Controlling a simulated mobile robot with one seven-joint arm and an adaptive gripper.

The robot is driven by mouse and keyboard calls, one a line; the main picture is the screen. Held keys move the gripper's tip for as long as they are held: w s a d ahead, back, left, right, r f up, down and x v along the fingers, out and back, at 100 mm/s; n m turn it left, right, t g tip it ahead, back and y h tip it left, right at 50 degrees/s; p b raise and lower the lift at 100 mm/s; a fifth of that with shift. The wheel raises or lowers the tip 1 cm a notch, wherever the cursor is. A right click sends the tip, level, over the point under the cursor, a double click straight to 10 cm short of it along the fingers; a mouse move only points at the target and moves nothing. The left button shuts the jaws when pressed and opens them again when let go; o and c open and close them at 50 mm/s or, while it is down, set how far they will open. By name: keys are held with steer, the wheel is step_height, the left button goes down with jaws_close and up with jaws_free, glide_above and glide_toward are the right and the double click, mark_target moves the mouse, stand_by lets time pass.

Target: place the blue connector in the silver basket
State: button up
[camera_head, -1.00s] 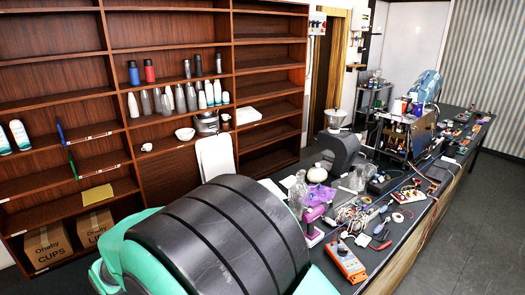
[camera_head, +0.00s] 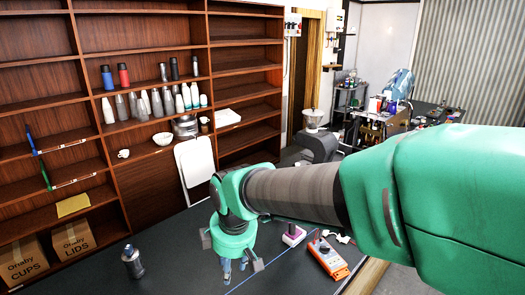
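I cannot make out the blue connector or a silver basket in the head view. My green arm reaches in from the right, and my gripper (camera_head: 235,266) points down over the dark bench (camera_head: 180,250). Its fingers are small and partly merged with bluish-grey tips, so I cannot tell whether it is open or holds anything. A thin blue line (camera_head: 262,269) runs along the bench beside the gripper. My arm hides much of the bench to the right.
A dark canister (camera_head: 132,262) stands on the bench at the left. An orange meter (camera_head: 327,258) and a white-and-purple item (camera_head: 293,235) lie right of the gripper. A grey machine (camera_head: 315,148) stands behind. Wooden shelves (camera_head: 150,60) line the back wall.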

steer(key=s+d+r+m+t, duration=0.1)
steer(key=s+d+r+m, duration=0.25)
steer(key=d, duration=0.45)
steer(key=s+d+r+m+t, duration=0.15)
steer(key=s+d+m, duration=0.25)
steer(key=d, duration=0.4)
steer(key=s+d+r+m, duration=0.3)
steer(key=d+m, duration=0.1)
steer(key=d, duration=0.4)
steer(key=s+d+m+h, duration=0.1)
steer(key=s+d+m, duration=0.4)
steer(key=s, duration=0.1)
step_height(320, 180, down, 8)
steer(key=b, duration=0.8)
steer(key=shift+r+t, duration=0.15)
steer(key=shift+t, duration=0.3)
steer(key=shift+s+d+n, duration=0.1)
steer(key=shift+n, duration=0.15)
